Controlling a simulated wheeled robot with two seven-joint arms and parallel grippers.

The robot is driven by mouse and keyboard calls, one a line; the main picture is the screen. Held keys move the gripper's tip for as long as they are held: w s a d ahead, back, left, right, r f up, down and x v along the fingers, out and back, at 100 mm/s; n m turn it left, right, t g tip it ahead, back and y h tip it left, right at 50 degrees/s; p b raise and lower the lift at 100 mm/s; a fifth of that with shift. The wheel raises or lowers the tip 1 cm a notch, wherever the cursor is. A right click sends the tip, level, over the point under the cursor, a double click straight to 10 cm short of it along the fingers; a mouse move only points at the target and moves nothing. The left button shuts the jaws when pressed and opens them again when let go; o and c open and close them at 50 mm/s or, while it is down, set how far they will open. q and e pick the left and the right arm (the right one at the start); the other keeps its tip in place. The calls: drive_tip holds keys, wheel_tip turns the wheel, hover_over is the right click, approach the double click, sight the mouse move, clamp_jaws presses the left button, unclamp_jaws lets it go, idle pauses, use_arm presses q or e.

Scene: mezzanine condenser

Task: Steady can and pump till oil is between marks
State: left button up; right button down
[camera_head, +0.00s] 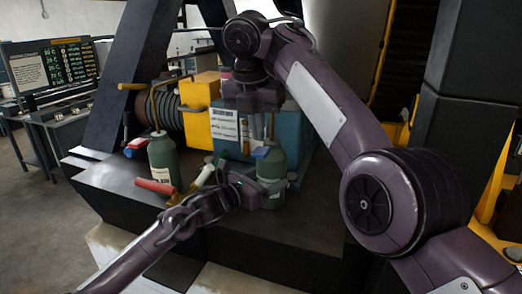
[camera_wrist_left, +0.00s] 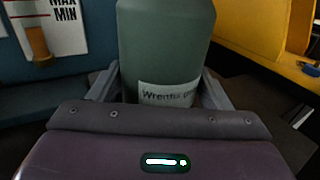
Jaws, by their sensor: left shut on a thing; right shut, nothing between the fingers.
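A green can (camera_head: 271,163) with a blue top stands on the dark platform in front of the blue unit. My left gripper (camera_head: 272,188) is shut around its lower body; the left wrist view shows the green can (camera_wrist_left: 165,45) upright between the fingers, with a partly hidden white label. A white card with MAX and MIN (camera_wrist_left: 62,25) and an orange tube (camera_wrist_left: 38,42) show at its upper left; the tube's top is unclear, so I cannot tell the oil level. My right gripper (camera_head: 257,122) is shut and empty, pointing down above the can. No pump handle is clearly visible.
The left platform corner is clear.

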sight(260, 152)
drive_tip(key=shift+x, duration=1.4)
use_arm(q)
drive_tip(key=shift+s, duration=0.1)
use_arm(e)
drive_tip(key=shift+s+x, duration=0.2)
drive_tip(key=shift+x, duration=0.6)
drive_tip(key=shift+s+x, duration=0.15)
drive_tip(key=shift+x, duration=0.7)
drive_tip(key=v, duration=0.7)
drive_tip(key=shift+a+r, duration=0.15)
drive_tip(key=shift+r, duration=0.15)
drive_tip(key=shift+s, duration=0.15)
drive_tip(key=v, duration=0.2)
drive_tip(key=shift+w+r, duration=0.35)
